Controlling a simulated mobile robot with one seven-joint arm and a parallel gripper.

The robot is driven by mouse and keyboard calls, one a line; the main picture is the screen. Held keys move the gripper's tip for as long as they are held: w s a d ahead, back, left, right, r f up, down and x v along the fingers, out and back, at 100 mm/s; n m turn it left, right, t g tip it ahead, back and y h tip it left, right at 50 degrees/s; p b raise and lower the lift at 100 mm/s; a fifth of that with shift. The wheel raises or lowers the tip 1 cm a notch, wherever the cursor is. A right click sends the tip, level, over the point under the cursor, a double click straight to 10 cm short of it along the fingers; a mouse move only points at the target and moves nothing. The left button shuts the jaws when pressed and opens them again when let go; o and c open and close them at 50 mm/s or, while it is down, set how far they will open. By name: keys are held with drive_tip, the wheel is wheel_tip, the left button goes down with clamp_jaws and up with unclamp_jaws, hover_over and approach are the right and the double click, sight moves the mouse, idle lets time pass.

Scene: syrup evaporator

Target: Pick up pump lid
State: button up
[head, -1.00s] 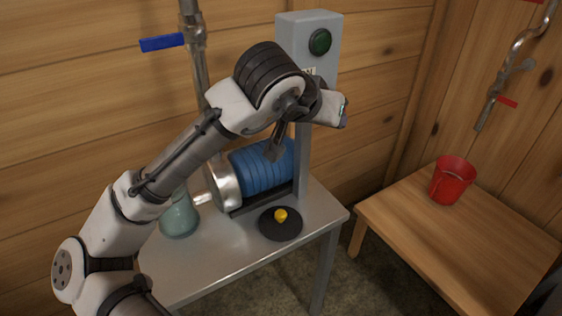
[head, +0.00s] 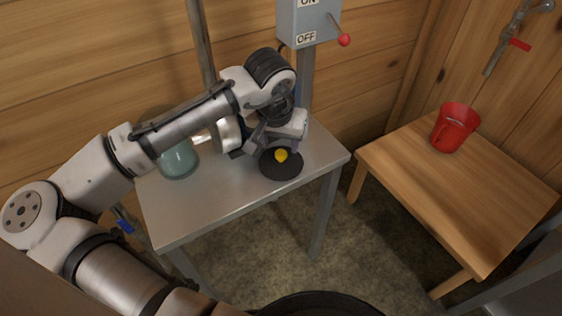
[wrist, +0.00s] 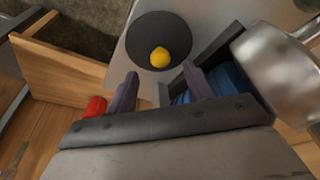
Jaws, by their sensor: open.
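My gripper (head: 268,150) is just above and behind the lid in the head view. In the wrist view my gripper (wrist: 160,82) has its two fingers apart with nothing between them. It looks apart from the knob.
The metal table (head: 215,200) also holds a green glass vessel (head: 179,158) at left and the blue pump (wrist: 232,84), mostly hidden by my arm in the head view. A grey switch post (head: 306,70) stands behind. A red cup (head: 455,128) is on the wooden table (head: 440,190) at right.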

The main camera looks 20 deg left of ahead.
sight(281, 153)
drive_tip(key=x, duration=0.4)
drive_tip(key=shift+w+a+f, duration=0.1)
drive_tip(key=shift+w+f, duration=0.05)
drive_tip(key=shift+f, duration=0.1)
clamp_jaws()
